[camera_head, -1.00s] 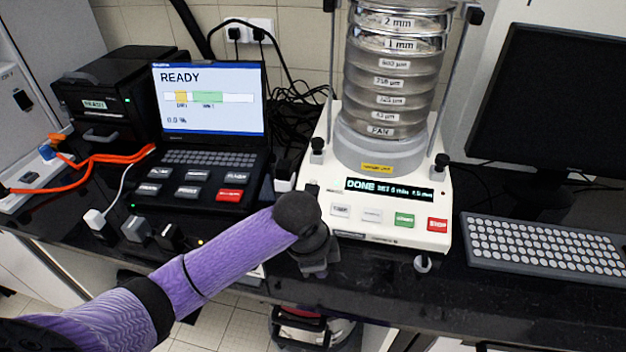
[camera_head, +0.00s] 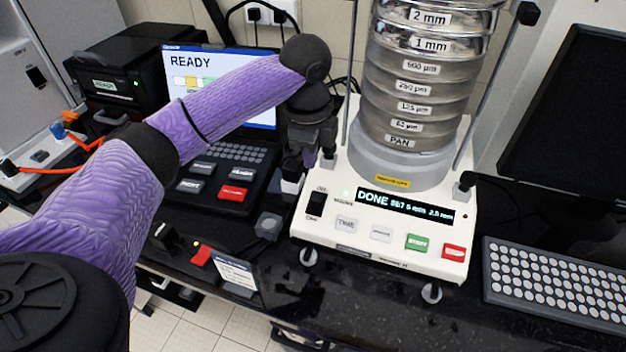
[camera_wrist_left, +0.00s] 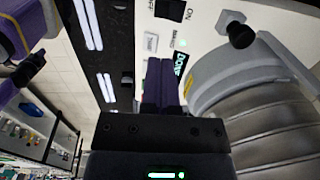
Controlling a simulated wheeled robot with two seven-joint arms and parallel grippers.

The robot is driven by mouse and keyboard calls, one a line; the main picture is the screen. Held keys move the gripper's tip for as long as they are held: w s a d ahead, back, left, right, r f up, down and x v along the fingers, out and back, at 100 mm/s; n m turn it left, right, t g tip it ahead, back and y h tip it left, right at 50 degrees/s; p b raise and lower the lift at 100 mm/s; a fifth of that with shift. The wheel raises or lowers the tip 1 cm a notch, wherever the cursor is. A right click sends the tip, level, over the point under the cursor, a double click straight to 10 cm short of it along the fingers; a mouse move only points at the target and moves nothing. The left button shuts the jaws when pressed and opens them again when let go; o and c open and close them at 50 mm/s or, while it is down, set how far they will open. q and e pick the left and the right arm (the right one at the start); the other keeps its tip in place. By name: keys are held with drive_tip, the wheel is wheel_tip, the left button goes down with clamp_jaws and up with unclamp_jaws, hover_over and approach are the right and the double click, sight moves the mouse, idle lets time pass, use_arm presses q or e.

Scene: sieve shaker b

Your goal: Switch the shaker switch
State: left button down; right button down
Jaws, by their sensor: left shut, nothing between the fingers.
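The sieve shaker (camera_head: 345,240) is a white base with a steel sieve stack on it. Its black rocker switch (camera_head: 316,205) is at the left of the front panel and shows uncovered. The switch also appears at the top of the left wrist view (camera_wrist_left: 170,9), near an "ON" marking. The display (camera_head: 405,206) is lit and reads "DONE". My left gripper (camera_head: 308,160) is shut and empty, pointing down by the shaker's left edge, above and behind the switch. Its closed fingers show in the wrist view (camera_wrist_left: 160,64), apart from the switch. My right gripper is out of view.
A laptop reading "READY" (camera_head: 190,62) stands behind my left arm, with a black printer (camera_head: 120,75) at far left. Small blocks and a card (camera_head: 236,272) lie at the counter's front. A keyboard (camera_head: 555,285) and monitor (camera_head: 575,130) stand right.

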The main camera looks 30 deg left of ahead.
sight(313, 207)
use_arm(q)
drive_tip(key=f+b, duration=0.1)
drive_tip(key=f, duration=0.3)
drive_tip(key=f+b, duration=0.1)
drive_tip(key=f, duration=0.3)
drive_tip(key=w+f+b, duration=0.1)
drive_tip(key=f, duration=0.3)
drive_tip(key=shift+a+f, duration=0.1)
drive_tip(key=shift+f, duration=0.4)
drive_tip(key=shift+f, duration=0.1)
drive_tip(key=shift+r+p, duration=0.85)
drive_tip(key=shift+p, duration=0.45)
